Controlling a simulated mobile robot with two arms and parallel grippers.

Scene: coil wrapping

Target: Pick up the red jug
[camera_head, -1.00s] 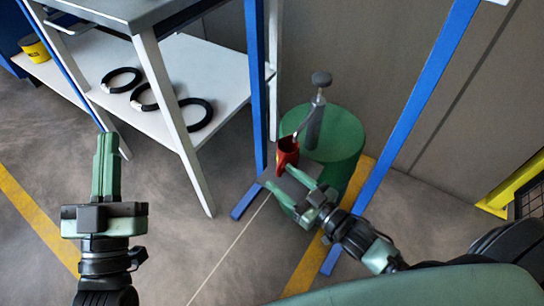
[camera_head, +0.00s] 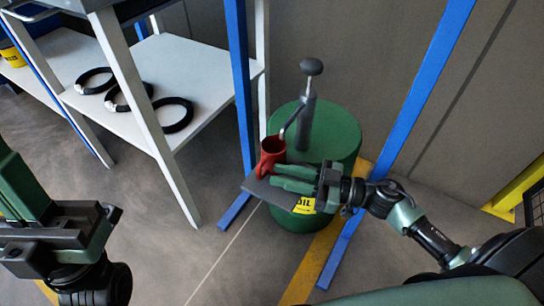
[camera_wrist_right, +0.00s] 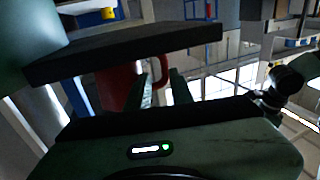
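The red jug (camera_head: 270,158) stands upright on a small dark grey shelf (camera_head: 257,187) at the front of the green drum, by the pump's spout. My right gripper (camera_head: 274,178) is at the jug's near side, fingers pointing left and apart. In the right wrist view the jug (camera_wrist_right: 118,88) shows upside down beneath the dark slab. There its handle (camera_wrist_right: 161,70) appears between the tips of my two open fingers (camera_wrist_right: 157,82); I cannot tell whether they touch it. My left gripper (camera_head: 18,182) is empty at the left edge, its fingers together.
The green drum (camera_head: 335,138) carries a hand pump (camera_head: 306,120) and a yellow label. Blue posts (camera_head: 241,90) stand left and right of it. A white rack (camera_head: 205,70) with several black coils (camera_head: 174,114) is at the left. The floor between is clear.

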